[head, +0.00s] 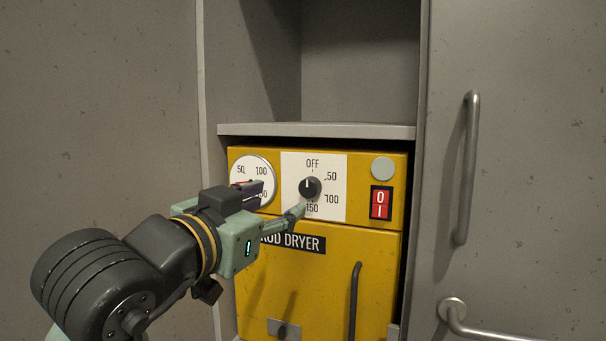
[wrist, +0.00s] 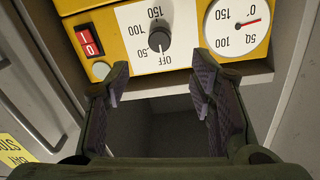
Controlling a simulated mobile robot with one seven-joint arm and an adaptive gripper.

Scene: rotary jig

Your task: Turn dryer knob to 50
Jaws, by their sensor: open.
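The dryer knob (head: 310,188) is a round black knob with a white pointer line on a white dial plate (head: 333,162) marked OFF, 50, 100 and 150. Its line points about at OFF. The knob (wrist: 160,39) also shows in the wrist view, upside down, its line towards OFF. My gripper (head: 276,200) is open and empty, in front of the panel at the knob's lower left in the head view. In the wrist view my gripper's fingertips (wrist: 161,67) are spread apart with the knob beyond the gap between them, not touching it.
A round gauge (head: 240,167) with a red needle is partly hidden by my finger; in the wrist view its needle is near 0. A red switch (head: 381,203) sits right of the knob. The dryer door handle (head: 354,300) and a cabinet handle (head: 467,168) stick out.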

